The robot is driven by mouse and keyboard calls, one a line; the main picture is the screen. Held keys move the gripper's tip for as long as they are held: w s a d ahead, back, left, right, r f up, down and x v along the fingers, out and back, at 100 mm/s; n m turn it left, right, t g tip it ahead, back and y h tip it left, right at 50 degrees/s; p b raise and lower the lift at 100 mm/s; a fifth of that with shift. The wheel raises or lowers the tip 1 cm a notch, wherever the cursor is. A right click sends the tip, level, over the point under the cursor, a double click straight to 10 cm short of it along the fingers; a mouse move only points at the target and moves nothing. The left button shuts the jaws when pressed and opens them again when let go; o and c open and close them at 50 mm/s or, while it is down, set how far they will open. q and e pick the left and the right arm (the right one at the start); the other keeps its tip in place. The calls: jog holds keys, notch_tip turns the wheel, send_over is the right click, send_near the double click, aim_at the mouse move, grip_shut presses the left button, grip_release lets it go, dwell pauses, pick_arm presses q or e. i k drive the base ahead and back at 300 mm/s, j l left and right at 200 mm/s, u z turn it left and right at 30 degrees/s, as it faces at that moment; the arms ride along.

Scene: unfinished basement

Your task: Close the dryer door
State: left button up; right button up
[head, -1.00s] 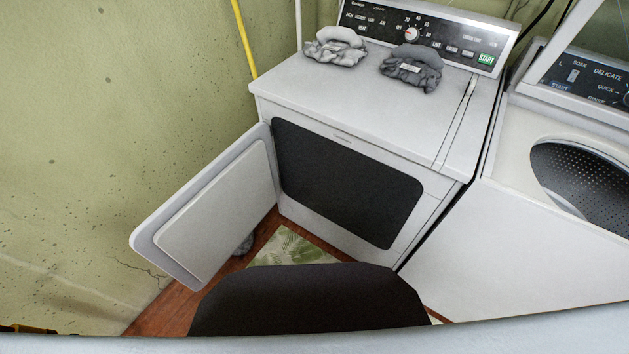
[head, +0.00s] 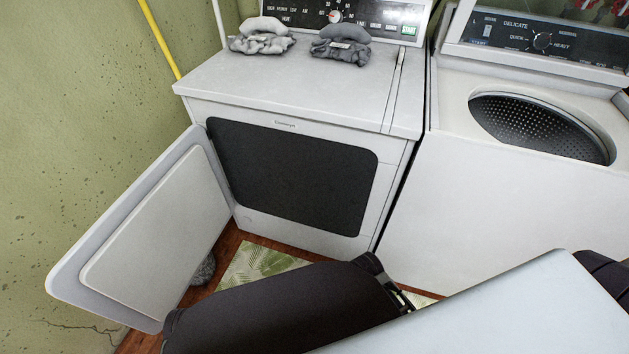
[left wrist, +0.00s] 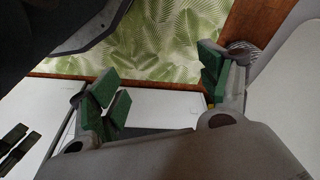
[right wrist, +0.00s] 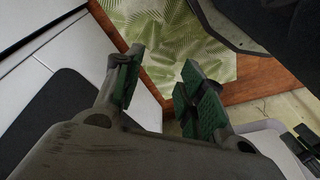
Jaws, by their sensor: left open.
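The dryer (head: 300,210) is white with a dark opening in its front. Its door (head: 155,235) stands wide open, swung out to the left side. My left gripper (left wrist: 160,88) is open and empty, its green-padded fingers apart above the floor, with white panels near it. My right gripper (right wrist: 160,85) is also open and empty, its green-padded fingers apart over the leaf-patterned mat. Neither gripper shows in the head view, and neither is seen touching the door.
A washer (head: 520,210) with an open drum stands right of the dryer. Two grey cloth bundles (head: 262,37) lie on the dryer top. A leaf-patterned mat (head: 258,266) lies on the wooden floor. A green wall (head: 60,150) and yellow pole (head: 160,40) are at the left.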

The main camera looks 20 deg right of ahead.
aim_at(135, 265)
jog(key=i+j+z, duration=0.15)
jog(key=j+z, duration=0.25)
jog(key=i+j+z, duration=0.1)
jog(key=j+z, duration=0.7)
